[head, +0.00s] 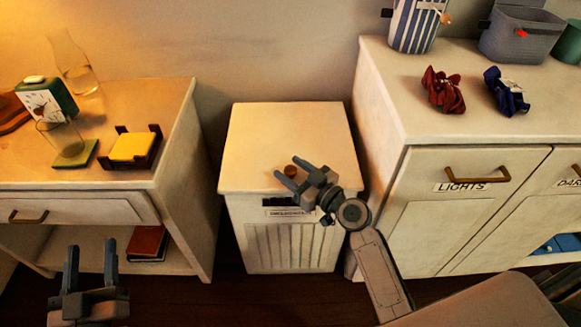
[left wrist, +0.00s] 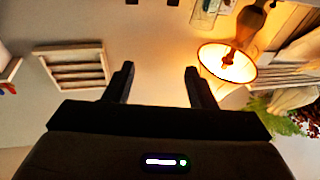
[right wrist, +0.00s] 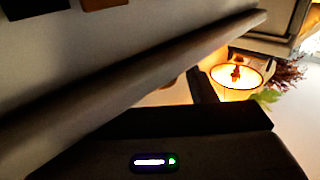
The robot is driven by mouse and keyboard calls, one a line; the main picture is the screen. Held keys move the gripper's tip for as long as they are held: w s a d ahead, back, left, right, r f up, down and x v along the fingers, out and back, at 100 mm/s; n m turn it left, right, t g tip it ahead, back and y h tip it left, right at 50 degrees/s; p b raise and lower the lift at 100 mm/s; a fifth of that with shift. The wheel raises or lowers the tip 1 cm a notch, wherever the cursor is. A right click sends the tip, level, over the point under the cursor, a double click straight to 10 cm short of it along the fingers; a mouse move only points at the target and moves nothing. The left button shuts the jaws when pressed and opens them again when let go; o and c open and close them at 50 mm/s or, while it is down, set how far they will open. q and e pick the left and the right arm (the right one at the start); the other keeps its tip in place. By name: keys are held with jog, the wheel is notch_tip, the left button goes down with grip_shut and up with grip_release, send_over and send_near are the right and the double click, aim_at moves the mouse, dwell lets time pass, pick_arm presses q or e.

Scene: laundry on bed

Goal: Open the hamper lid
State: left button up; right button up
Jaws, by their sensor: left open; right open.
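The white hamper (head: 290,245) stands between two cabinets in the head view, with slats and a label on its front. Its pale lid (head: 285,130) lies flat on top and looks shut. A round brown knob (head: 291,170) shows near the lid's front edge. My right gripper (head: 287,168) is open at the front of the lid, its fingers by the knob; contact cannot be told. In the right wrist view a long pale edge crosses close by and hides one finger. My left gripper (head: 91,258) is open and empty at lower left, away from the hamper.
The left cabinet (head: 180,115) holds a clock (head: 50,103), a carafe (head: 78,70) and a yellow pad in a holder (head: 135,146). The right cabinet (head: 385,90) stands close beside the hamper, with red (head: 443,92) and blue (head: 506,92) scrunchies on top.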

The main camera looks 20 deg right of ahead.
jog(key=shift+w+a, duration=0.15)
jog(key=shift+w, duration=0.1)
